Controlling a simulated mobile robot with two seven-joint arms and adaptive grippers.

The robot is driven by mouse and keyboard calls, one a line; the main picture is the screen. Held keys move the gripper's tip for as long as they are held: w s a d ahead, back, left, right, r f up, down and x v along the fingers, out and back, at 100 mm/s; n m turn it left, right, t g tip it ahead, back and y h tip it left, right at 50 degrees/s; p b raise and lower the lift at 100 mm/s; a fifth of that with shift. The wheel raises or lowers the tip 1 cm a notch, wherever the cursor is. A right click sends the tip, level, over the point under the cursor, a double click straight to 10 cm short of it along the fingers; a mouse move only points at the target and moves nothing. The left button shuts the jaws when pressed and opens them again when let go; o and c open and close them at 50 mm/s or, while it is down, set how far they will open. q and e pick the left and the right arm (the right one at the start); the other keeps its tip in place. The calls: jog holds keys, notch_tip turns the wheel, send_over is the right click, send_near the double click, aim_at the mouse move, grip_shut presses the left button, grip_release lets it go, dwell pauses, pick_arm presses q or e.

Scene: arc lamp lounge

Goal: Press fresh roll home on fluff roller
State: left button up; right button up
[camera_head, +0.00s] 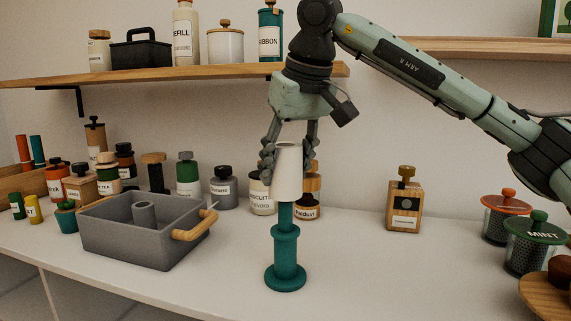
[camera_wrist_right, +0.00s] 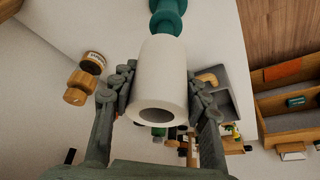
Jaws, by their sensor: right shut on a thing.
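The fresh roll is a white, hollow, slightly tapered tube (camera_head: 288,172), upright at the top of a teal stand (camera_head: 285,244), which I take as the fluff roller. The stand has a round base and a wider collar partway up. My right gripper (camera_head: 290,160) comes from above and is shut on the roll's upper part. In the right wrist view the roll (camera_wrist_right: 160,75) sits between the two fingers, its open end facing the camera and the teal stand (camera_wrist_right: 168,15) beyond it. How far the roll sits over the stand is hidden. My left gripper is not in view.
A grey caddy (camera_head: 120,240) with a wooden handle stands left of the stand. Several jars and bottles line the wall behind. A wooden bottle (camera_head: 404,205) and a green-lidded mint jar (camera_head: 533,243) stand to the right.

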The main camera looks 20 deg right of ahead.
jog(key=shift+f, duration=0.3)
dwell(0.4)
jog(key=shift+f+b, duration=0.75)
jog(key=shift+f, duration=0.25)
jog(key=shift+f, duration=0.15)
jog(key=shift+f+b, duration=0.65)
jog(key=shift+f, duration=0.45)
jog(key=shift+f, duration=0.5)
dwell(0.9)
jog(key=o, duration=1.3)
jog(key=shift+o, duration=0.2)
